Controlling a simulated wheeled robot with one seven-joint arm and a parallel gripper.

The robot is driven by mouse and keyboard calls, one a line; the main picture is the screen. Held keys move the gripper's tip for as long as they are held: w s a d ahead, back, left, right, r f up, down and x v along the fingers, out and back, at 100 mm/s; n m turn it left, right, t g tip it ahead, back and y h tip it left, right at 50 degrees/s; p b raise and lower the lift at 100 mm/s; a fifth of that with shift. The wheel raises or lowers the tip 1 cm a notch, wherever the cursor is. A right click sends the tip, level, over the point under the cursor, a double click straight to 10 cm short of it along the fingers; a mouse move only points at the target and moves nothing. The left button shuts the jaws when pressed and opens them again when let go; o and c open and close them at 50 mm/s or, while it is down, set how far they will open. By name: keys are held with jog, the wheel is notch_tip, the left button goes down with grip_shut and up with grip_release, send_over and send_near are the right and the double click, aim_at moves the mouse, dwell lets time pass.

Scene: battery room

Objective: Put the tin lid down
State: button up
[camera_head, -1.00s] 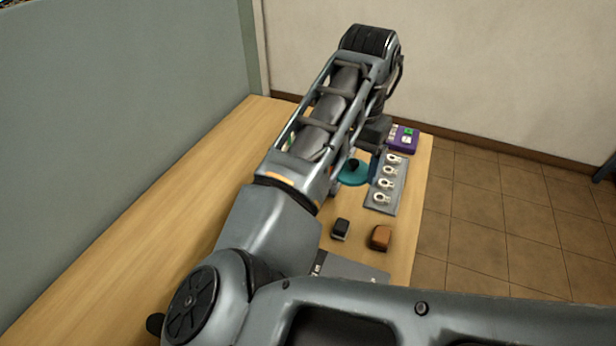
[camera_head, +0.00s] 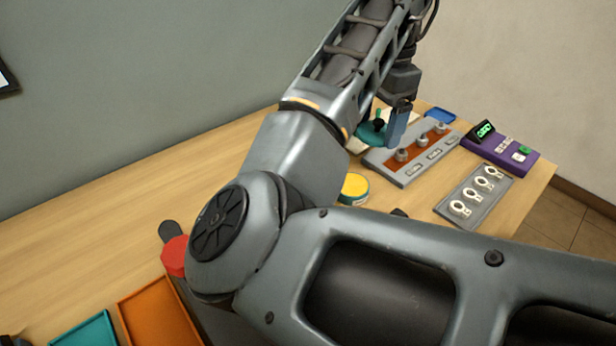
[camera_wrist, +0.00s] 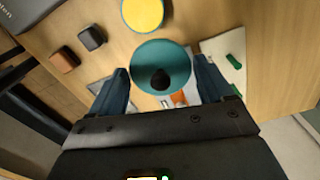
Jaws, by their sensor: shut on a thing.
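The tin lid (camera_head: 370,134) is a teal disc with a black knob on top. My gripper (camera_head: 397,118) is shut on it. In the wrist view the lid (camera_wrist: 160,52) sits between the two blue fingers of my gripper (camera_wrist: 160,70), one on each side, knob toward the camera. It appears held above the table; the exact height is hard to tell. A round yellow-topped tin (camera_head: 354,187) stands on the table, apart from the lid; it also shows in the wrist view (camera_wrist: 143,12). My arm hides part of the table.
A grey board with an orange strip and metal posts (camera_head: 383,163) lies right of the lid. Orange (camera_head: 158,318) and teal (camera_head: 90,333) trays lie front left. The left tabletop is largely clear.

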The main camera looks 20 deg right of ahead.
jog(key=w+a+f, duration=0.4)
jog(key=w+a, duration=0.1)
jog(key=w+a+f, duration=0.3)
jog(key=shift+a, duration=0.25)
jog(key=shift+w+f, duration=0.1)
jog(key=shift+f, duration=1.9)
jog(key=shift+f, duration=0.15)
jog(key=o, duration=0.9)
notch_tip(320, 180, up, 12)
jog(key=shift+r+b, duration=0.2)
jog(key=shift+b, duration=0.15)
